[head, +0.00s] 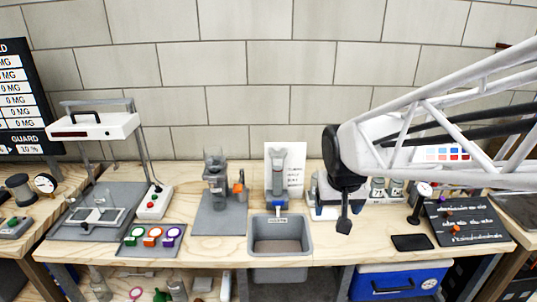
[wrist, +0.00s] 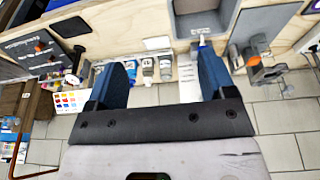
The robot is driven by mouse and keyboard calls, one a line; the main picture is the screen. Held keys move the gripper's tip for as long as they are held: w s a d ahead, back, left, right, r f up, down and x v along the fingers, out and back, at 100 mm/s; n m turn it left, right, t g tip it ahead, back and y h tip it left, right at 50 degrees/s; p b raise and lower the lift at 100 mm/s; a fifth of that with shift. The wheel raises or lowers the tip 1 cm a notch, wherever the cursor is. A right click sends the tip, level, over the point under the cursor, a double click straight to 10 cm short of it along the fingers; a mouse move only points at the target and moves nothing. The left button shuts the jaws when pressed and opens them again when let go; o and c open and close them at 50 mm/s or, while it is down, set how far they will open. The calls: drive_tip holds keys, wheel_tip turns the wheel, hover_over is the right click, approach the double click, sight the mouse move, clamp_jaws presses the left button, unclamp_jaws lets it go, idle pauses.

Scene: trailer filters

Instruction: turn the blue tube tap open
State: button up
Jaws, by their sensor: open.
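A grey upright dispenser (head: 278,170) stands behind the grey sink. A small blue part (head: 277,205), which looks like the blue tube tap, is at its lower front, just above the sink's back edge. My gripper (head: 344,222) hangs to the right of the sink, apart from the tap. In the wrist view my gripper (wrist: 163,72) has its two blue fingers wide apart with nothing between them. The right finger hides part of the dispenser area.
The grey sink (head: 281,252) is set in the wooden bench front. A grey stand with an orange knob (head: 238,188) is left of the dispenser. Small jars (head: 396,187) and a black panel (head: 465,222) are to the right. A white sheet (head: 296,165) stands behind the dispenser.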

drive_tip(key=w+a+f, duration=0.2)
drive_tip(key=w+f, duration=0.1)
drive_tip(key=w, duration=0.5)
drive_tip(key=w+a+f, duration=0.2)
drive_tip(key=w+f, duration=0.2)
drive_tip(key=w, duration=0.5)
drive_tip(key=t, duration=0.1)
approach(278, 201)
drive_tip(key=f, duration=0.1)
drive_tip(key=shift+w+d+f, duration=0.15)
drive_tip(key=shift+w+f, duration=0.05)
drive_tip(key=shift+f, duration=0.15)
drive_tip(key=shift+x, duration=3.75)
drive_tip(key=shift+w, duration=0.15)
drive_tip(key=shift+c, duration=0.2)
drive_tip(key=c, duration=0.9)
